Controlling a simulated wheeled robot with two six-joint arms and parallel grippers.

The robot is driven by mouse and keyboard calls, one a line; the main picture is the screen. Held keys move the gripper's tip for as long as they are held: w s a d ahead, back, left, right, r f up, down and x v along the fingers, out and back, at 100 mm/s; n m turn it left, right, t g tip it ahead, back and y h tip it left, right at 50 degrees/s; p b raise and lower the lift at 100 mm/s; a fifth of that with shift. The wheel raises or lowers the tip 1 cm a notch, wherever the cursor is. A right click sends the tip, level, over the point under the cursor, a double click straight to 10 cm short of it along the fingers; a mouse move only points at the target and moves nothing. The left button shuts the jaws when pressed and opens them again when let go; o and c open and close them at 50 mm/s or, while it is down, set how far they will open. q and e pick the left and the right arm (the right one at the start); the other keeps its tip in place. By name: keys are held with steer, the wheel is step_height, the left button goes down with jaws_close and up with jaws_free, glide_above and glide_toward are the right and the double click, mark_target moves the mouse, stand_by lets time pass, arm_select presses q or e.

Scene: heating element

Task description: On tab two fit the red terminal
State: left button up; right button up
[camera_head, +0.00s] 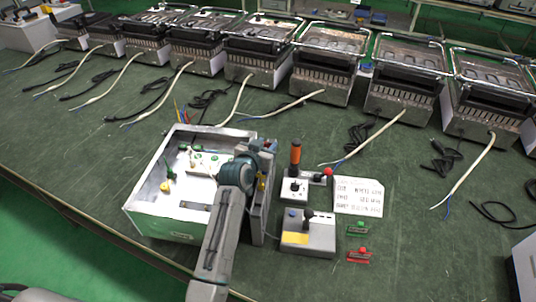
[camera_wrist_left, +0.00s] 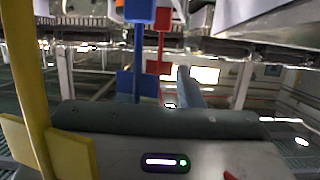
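In the head view an open metal box (camera_head: 148,196) with a white inside stands at the front left. Inside are a green part (camera_head: 192,149) and small yellow-green fittings (camera_head: 166,186). Thin coloured leads (camera_head: 181,114) stand at its back edge. My left arm crosses the box's right side, with the left gripper (camera_head: 268,146) at its right back corner. In the left wrist view a red terminal strip (camera_wrist_left: 158,66) hangs beside a blue one (camera_wrist_left: 137,84); a yellow one (camera_wrist_left: 72,151) is close at left. The left fingertips are not clear. Tab two cannot be made out. My right gripper is not visible.
An orange-handled tool (camera_head: 295,155) and a grey device with a yellow label (camera_head: 308,235) stand right of the box. A printed card (camera_head: 358,196) and green (camera_head: 356,228) and red (camera_head: 359,255) markers lie nearby. Several grills with loose cables line the back.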

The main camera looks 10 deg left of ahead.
arm_select(q)
jaws_close()
